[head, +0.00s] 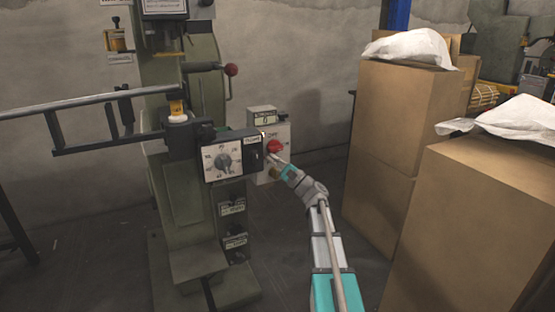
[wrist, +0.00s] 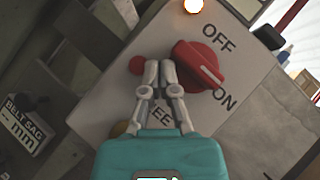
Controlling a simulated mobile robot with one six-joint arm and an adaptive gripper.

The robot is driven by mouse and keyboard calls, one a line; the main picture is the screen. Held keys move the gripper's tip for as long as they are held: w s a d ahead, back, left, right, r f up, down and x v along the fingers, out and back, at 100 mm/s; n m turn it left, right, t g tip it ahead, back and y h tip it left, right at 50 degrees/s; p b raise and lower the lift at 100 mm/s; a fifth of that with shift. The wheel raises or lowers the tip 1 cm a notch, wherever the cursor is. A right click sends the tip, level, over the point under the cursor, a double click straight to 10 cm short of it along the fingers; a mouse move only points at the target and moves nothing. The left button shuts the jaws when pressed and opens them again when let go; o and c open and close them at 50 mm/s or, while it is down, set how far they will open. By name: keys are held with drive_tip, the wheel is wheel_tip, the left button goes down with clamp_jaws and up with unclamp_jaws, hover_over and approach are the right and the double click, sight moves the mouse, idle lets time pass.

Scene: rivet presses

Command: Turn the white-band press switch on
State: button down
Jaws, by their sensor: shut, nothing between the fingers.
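The switch is a red rotary knob (head: 274,146) on a pale control box (head: 283,128) beside the green press (head: 182,190). In the wrist view the knob (wrist: 195,62) has a white line slanting down-right, toward the side where ON is printed; OFF is printed above. My gripper (wrist: 160,68) is shut and empty, its fingertips at the knob's left edge; I cannot tell whether they touch it. It also shows in the head view (head: 273,158), just below the knob. A pale ring (head: 178,118) shows on the press.
A lit lamp (wrist: 193,5) and a small red button (wrist: 137,64) are on the panel. A dial box (head: 222,160) stands left of the switch. Tall cardboard boxes (head: 398,145) stand close on the right of my arm.

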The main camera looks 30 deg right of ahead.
idle(0.5)
drive_tip(key=shift+a, duration=0.1)
drive_tip(key=s+a+f+n+g+h+p, duration=0.1)
drive_tip(key=s+a+f+n+g+p, duration=0.2)
drive_tip(key=a, duration=0.4)
drive_tip(key=s+a+f+n+g+p, duration=0.1)
drive_tip(key=s+a+f+n+g, duration=0.1)
drive_tip(key=a+f+n+g, duration=0.4)
drive_tip(key=s+a+f+n+g+h+p, duration=0.1)
drive_tip(key=s+a+n+g+p, duration=0.15)
drive_tip(key=a, duration=0.55)
drive_tip(key=s+f+n+g+h+p, duration=0.35)
drive_tip(key=s+h, duration=0.25)
drive_tip(key=s, duration=0.3)
drive_tip(key=s+f+n+g+h+p, duration=0.25)
drive_tip(key=s+g+h, duration=0.3)
drive_tip(key=s, duration=0.35)
wheel_tip(320, 180, up, 38)
drive_tip(key=p, duration=3.7)
drive_tip(key=shift+a+n+t+p, duration=0.2)
drive_tip(key=shift+n+t+p, duration=0.15)
drive_tip(key=shift+t, duration=0.1)
